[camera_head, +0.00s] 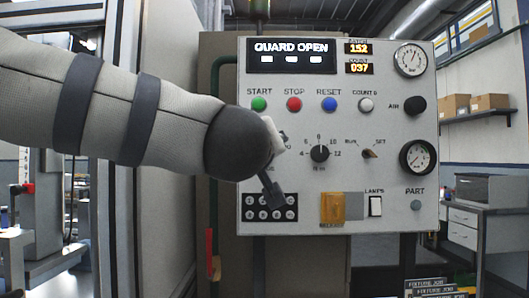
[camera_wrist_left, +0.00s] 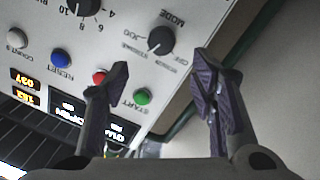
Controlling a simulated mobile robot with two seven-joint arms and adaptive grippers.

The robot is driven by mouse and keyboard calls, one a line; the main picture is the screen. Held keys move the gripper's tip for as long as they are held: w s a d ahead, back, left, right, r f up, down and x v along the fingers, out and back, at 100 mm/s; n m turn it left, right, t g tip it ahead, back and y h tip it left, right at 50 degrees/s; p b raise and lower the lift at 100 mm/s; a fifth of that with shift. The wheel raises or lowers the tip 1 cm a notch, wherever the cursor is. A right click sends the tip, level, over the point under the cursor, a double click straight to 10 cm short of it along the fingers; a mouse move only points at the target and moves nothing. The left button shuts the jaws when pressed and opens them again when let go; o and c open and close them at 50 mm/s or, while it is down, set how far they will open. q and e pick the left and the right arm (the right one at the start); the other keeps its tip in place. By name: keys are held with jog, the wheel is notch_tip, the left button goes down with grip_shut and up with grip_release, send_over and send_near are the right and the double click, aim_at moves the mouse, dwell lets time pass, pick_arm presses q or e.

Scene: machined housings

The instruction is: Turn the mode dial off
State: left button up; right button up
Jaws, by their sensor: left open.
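The mode dial (camera_wrist_left: 161,40) is a black round knob on the white control panel. It shows in the left wrist view, upside down, with MODE lettering beside it. A pale mark on the knob is visible, but I cannot tell surely which setting it points to. My left gripper (camera_wrist_left: 162,82) is open and empty, its two dark fingers apart, with the dial beyond and between them in the picture. In the head view my left arm comes in from the left and covers the dial; one dark finger (camera_head: 272,192) shows below the wrist. My right gripper is not in view.
The panel (camera_head: 300,170) also carries green START (camera_head: 259,103), red STOP (camera_head: 294,103) and blue RESET (camera_head: 329,103) buttons, a numbered dial (camera_head: 320,153), a SET selector (camera_head: 370,153), gauges and a yellow release cover (camera_head: 332,208). A display reads GUARD OPEN.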

pick_arm(q)
jog(key=w, duration=0.7)
jog(key=shift+w+d+f, duration=0.2)
jog(key=shift+w+d, duration=0.15)
jog(key=shift+w, duration=0.05)
jog(key=shift+c, duration=0.2)
jog(key=c, duration=1.1)
